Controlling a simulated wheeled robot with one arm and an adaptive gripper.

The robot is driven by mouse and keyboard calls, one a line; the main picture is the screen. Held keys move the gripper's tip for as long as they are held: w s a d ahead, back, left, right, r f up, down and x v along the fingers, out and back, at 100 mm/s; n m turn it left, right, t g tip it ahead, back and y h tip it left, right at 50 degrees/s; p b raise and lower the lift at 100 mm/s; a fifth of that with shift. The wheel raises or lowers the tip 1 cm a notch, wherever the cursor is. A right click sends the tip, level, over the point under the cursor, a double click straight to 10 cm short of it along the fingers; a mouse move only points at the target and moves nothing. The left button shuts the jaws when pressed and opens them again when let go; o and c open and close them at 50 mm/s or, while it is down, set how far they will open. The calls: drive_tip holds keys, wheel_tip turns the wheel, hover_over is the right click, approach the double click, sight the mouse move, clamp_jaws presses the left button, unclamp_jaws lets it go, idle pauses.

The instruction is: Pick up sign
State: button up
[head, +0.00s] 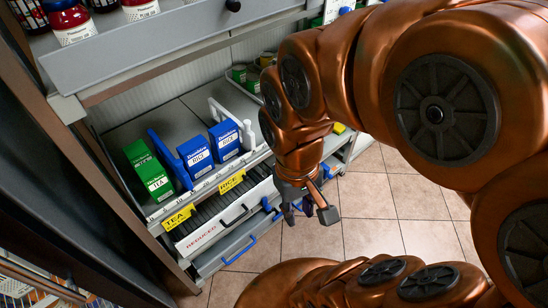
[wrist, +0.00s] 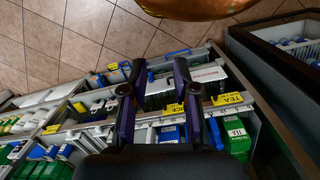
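Several signs show, and I cannot tell which one is meant. A white sign reading REDUCED (head: 200,237) is at the shelf front; it also shows in the wrist view (wrist: 206,74), just right of my right finger. Above it, yellow signs reading TEA (head: 178,217) and RICE (head: 231,181) hang on the shelf rail. In the wrist view, the TEA sign (wrist: 229,98) is right of my fingers, and the RICE sign (wrist: 174,109) lies between them. My gripper (head: 309,207) is open and empty, in front of the shelf and right of these signs; its spread fingers show in the wrist view (wrist: 158,70).
Green TEA boxes (head: 150,172) and blue RICE boxes (head: 196,156) stand on the shelf behind the rail. A white divider (head: 230,121) stands beside them. An upper shelf (head: 160,45) with jars overhangs. The tiled floor (head: 370,195) at right is clear.

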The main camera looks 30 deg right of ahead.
drive_tip(key=w+d+f+t+h+b, duration=0.2)
drive_tip(key=w+d+f+t+b, duration=0.2)
drive_tip(key=w+d+f+b, duration=0.9)
drive_tip(key=w+d+f+t+h+b, duration=0.1)
drive_tip(key=w+d+f+t+b, duration=0.5)
drive_tip(key=w+d+f, duration=1)
drive_tip(key=w+f+n+t+y+b, duration=0.15)
drive_tip(key=w+f+b, duration=0.25)
drive_tip(key=f+b, duration=0.4)
drive_tip(key=w+a+f+t+y+b, duration=0.1)
drive_tip(key=w+f+t+y+b, duration=0.2)
drive_tip(key=f+b, duration=0.5)
drive_tip(key=w+f+n+y+b, duration=0.15)
drive_tip(key=w+f+b, duration=0.3)
drive_tip(key=f, duration=0.65)
drive_tip(key=shift+r+b+x, duration=0.1)
drive_tip(key=shift+b+x, duration=0.55)
drive_tip(key=shift+x, duration=0.9)
drive_tip(key=shift+r+b+x, duration=0.15)
drive_tip(key=shift+b+x, duration=0.45)
drive_tip(key=shift+x, duration=1)
drive_tip(key=shift+a, duration=0.15)
clamp_jaws()
